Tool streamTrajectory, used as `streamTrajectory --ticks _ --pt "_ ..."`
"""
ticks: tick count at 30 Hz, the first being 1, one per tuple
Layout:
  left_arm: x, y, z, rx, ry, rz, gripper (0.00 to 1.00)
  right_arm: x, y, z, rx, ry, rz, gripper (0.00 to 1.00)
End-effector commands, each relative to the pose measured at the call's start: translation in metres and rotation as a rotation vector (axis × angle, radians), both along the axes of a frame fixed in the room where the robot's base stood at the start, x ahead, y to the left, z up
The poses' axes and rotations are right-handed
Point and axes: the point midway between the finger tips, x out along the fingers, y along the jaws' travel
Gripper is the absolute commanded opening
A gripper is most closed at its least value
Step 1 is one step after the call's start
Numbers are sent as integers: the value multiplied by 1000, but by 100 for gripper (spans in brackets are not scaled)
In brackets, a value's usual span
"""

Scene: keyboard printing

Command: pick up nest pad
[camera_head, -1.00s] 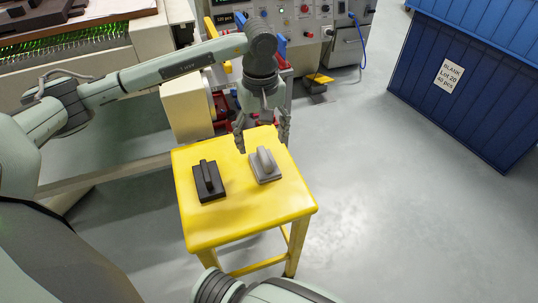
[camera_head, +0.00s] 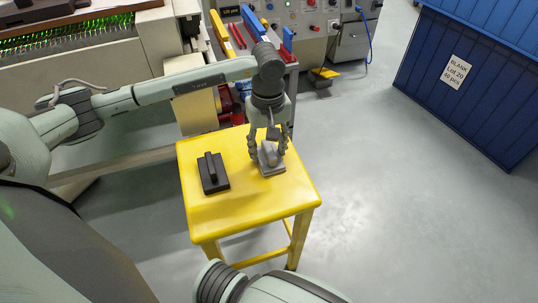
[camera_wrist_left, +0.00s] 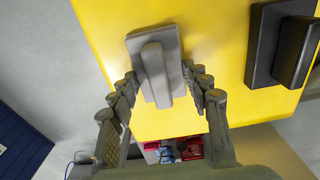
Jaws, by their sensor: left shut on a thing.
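A grey pad with a raised handle (camera_head: 271,169) sits on the right part of the yellow stool (camera_head: 240,208). My left gripper (camera_head: 268,152) has come down over it, one finger on each side, and is shut on its handle. The left wrist view shows the grey pad (camera_wrist_left: 156,72) between the fingertips, its base flat against the yellow top. A similar black pad (camera_head: 213,174) lies to the left on the stool, apart from the gripper; it also shows in the left wrist view (camera_wrist_left: 285,45). My right gripper is out of view.
The machine's control panel (camera_head: 310,18) and red and blue parts stand behind the stool. A blue bin (camera_head: 465,85) labelled as blanks is at the right. The floor right of the stool is clear. The front of the stool top is bare.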

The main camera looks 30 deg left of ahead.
Motion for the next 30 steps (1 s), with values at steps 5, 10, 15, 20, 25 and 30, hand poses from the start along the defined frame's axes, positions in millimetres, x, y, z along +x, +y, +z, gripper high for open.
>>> streamTrajectory --ticks 5,10,15,20,25,30 --pt "0 0 0 -1 -1 0 18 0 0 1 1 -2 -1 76" --pt "0 0 1 0 -1 0 18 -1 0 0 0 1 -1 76" --pt "1 0 10 0 -3 0 18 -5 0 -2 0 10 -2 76" --pt "2 1 32 0 -6 0 18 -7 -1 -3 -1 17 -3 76" --pt "1 25 54 5 -2 6 18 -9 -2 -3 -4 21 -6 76" --pt "2 58 73 4 -2 6 18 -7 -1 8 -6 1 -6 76"
